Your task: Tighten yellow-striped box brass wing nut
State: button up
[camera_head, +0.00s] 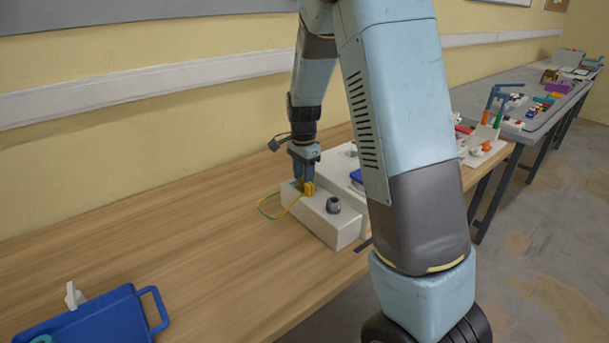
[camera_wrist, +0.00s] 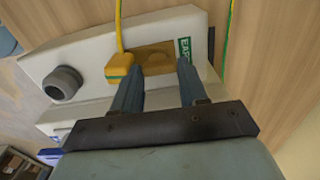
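A white box (camera_head: 322,222) stands on the wooden bench, with a yellow-green wire (camera_head: 268,207) beside it. My gripper (camera_head: 303,184) points down at the box's far end. In the wrist view, my gripper (camera_wrist: 158,68) has its two fingers apart over the box (camera_wrist: 185,28), either side of a brass-coloured piece (camera_wrist: 154,60). I cannot make out wings on this piece, nor whether the fingers touch it. A yellow block (camera_wrist: 119,72) with a green stripe, on a yellow cable (camera_wrist: 119,30), sits by the left finger. A green label (camera_wrist: 185,48) is by the right finger.
A grey round fitting (camera_head: 333,205) rises from the box's near end. Another white box (camera_head: 340,163) stands close behind. A blue case (camera_head: 95,318) lies at the front left. The bench (camera_head: 190,255) is clear between. The wall (camera_head: 130,150) runs behind.

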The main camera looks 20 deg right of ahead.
aim_at(302, 177)
jog(key=shift+o, duration=1.3)
jog(key=shift+s+a+f, duration=0.2)
jog(key=shift+s+a, duration=0.05)
jog(key=shift+a, duration=0.05)
jog(key=shift+w+r, duration=0.2)
jog(key=shift+r, duration=0.4)
jog(key=shift+w+d+r, duration=0.1)
jog(key=shift+d+r, duration=0.05)
jog(key=shift+r, duration=3.35)
jog(key=shift+r, duration=0.1)
